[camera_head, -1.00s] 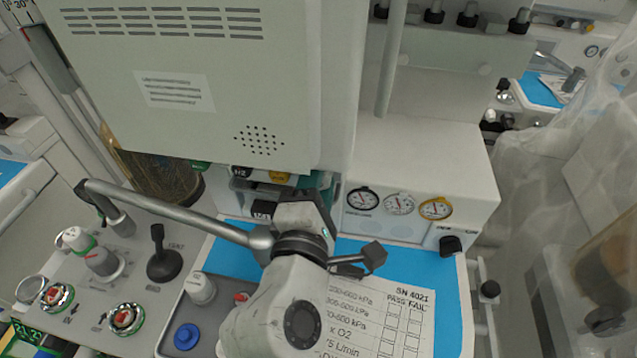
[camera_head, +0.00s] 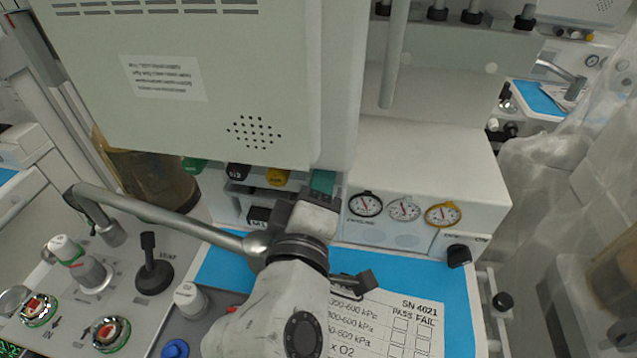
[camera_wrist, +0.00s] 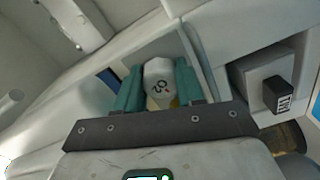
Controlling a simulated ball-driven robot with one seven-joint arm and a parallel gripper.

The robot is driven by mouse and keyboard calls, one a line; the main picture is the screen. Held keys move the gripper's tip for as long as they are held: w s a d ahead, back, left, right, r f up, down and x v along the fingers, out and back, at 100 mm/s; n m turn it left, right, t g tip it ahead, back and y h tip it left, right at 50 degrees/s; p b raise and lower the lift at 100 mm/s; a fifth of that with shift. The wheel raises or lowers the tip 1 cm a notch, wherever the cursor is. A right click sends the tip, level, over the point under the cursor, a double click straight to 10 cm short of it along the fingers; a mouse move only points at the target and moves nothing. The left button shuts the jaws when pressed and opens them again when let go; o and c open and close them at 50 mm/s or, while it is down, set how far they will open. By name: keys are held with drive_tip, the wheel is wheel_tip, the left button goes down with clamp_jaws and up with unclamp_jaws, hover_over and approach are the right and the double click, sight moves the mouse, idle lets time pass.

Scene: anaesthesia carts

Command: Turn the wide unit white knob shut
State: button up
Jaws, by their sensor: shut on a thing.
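The white knob (camera_wrist: 160,80), marked O2, sits between the two teal fingers of my gripper (camera_wrist: 158,90) in the wrist view. The fingers are shut on its sides. In the head view, my gripper (camera_head: 322,183) reaches under the overhanging light-grey box, at the right end of a row of knobs. The white knob is hidden there behind my gripper. A green knob (camera_head: 194,165), a black knob (camera_head: 238,171) and a yellow knob (camera_head: 277,177) show to its left. I cannot tell how far the white knob is turned.
The light-grey box (camera_head: 190,120) overhangs the knobs closely. Three gauges (camera_head: 404,208) are on the white panel to the right. A black knob (camera_head: 459,255) is below them. A checklist (camera_head: 395,325) lies on the blue mat (camera_head: 225,268). A black-labelled block (camera_wrist: 280,95) stands right of my gripper.

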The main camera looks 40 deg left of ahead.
drive_tip(key=shift+f, duration=0.15)
drive_tip(key=o, duration=0.8)
drive_tip(key=shift+d, duration=0.1)
drive_tip(key=shift+b+v, duration=0.3)
drive_tip(key=shift+v, duration=5.1)
